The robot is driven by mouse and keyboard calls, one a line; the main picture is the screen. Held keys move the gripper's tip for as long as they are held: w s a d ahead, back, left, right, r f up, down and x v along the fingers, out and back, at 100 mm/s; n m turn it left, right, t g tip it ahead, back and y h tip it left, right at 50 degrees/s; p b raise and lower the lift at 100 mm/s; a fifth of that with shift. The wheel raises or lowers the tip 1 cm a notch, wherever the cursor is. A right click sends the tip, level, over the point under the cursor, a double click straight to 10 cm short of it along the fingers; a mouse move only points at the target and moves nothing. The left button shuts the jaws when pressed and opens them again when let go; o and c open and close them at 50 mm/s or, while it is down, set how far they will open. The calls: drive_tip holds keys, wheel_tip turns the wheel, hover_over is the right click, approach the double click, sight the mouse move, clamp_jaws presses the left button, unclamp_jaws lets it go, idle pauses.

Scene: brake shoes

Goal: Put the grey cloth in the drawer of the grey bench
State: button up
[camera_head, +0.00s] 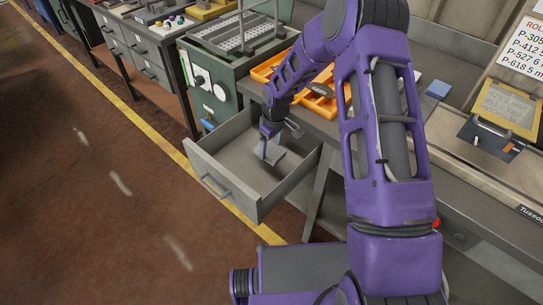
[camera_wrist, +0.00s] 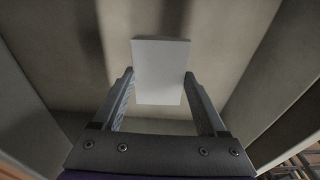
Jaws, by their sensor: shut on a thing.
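The grey cloth (camera_head: 272,154) is a small, flat, light grey rectangle inside the open drawer (camera_head: 222,181) of the grey bench (camera_head: 330,130). My gripper (camera_head: 267,146) points down into the drawer, below its rim, and is shut on the cloth. In the wrist view the cloth (camera_wrist: 161,68) lies between the two fingertips (camera_wrist: 159,76), with the bare drawer floor (camera_wrist: 70,45) around it. I cannot tell whether the cloth touches the floor. The drawer holds nothing else that I can see.
Orange trays (camera_head: 318,102) lie on the bench top behind my arm. A blue block (camera_head: 438,89) sits farther right. A green cabinet (camera_head: 210,85) stands left of the drawer. The drawer walls stand close around my gripper. The brown floor (camera_head: 90,200) at left is clear.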

sight(270, 157)
drive_tip(key=shift+f, duration=2.65)
drive_tip(key=shift+f, duration=0.1)
drive_tip(key=shift+f+b, duration=0.2)
drive_tip(key=shift+b, duration=0.2)
drive_tip(key=o, duration=1.4)
drive_tip(key=shift+r, duration=0.1)
drive_tip(key=shift+r, duration=0.1)
drive_tip(key=r, duration=0.4)
drive_tip(key=r+p, duration=0.1)
drive_tip(key=r, duration=0.3)
drive_tip(key=s+d+r, duration=0.1)
drive_tip(key=r, duration=0.3)
drive_tip(key=shift+d, duration=0.1)
